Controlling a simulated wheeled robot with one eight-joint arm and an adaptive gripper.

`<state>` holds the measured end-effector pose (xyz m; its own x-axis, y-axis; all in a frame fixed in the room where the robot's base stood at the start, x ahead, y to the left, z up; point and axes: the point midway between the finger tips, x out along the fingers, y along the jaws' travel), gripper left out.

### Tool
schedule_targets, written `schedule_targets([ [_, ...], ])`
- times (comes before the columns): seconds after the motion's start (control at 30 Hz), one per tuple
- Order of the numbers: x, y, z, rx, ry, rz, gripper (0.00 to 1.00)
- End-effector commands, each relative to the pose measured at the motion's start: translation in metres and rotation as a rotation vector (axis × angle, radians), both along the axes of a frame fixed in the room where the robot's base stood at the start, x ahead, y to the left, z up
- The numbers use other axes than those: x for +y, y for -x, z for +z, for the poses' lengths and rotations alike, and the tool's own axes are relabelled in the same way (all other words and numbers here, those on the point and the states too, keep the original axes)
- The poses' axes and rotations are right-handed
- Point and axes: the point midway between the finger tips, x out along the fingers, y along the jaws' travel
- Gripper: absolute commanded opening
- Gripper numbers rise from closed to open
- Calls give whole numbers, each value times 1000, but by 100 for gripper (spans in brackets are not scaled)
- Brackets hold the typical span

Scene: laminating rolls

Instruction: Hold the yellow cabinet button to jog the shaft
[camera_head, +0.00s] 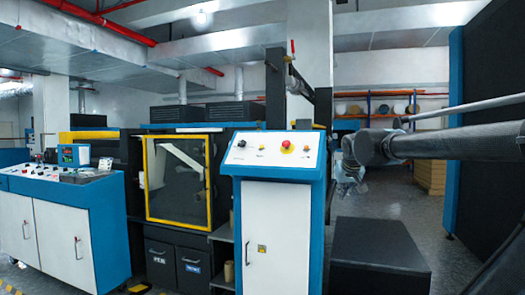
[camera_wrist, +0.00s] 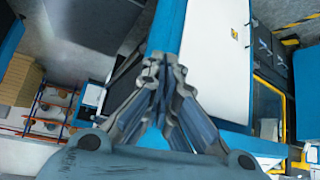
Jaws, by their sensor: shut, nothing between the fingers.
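The cabinet (camera_head: 270,235) is white with a blue frame and a sloped control panel (camera_head: 262,158) on top. The panel carries a red mushroom button (camera_head: 285,145), a dark knob (camera_head: 241,143) and small yellowish controls (camera_head: 306,148), too small to tell apart clearly. My gripper (camera_head: 350,172) is to the right of the panel, apart from it, and blurred against the background. In the wrist view my gripper (camera_wrist: 164,68) has its fingers together and empty, with the cabinet's white door (camera_wrist: 208,55) behind them. No yellow button can be made out in the wrist view.
A dark box (camera_head: 378,255) stands on the floor below my arm. A machine with a yellow-framed window (camera_head: 180,220) is left of the cabinet, and a blue-white console (camera_head: 65,220) is farther left. A shelf with rolls (camera_head: 385,105) is behind.

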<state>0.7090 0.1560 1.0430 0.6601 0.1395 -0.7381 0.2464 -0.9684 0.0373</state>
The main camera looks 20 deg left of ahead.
Motion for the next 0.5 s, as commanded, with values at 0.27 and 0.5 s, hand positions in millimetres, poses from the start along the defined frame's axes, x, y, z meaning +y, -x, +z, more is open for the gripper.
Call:
schedule_targets([
  [0.27, 111, -67, 94, -173, -80, 125, 0],
  [0.5, 220, -100, 168, -307, -172, 242, 0],
])
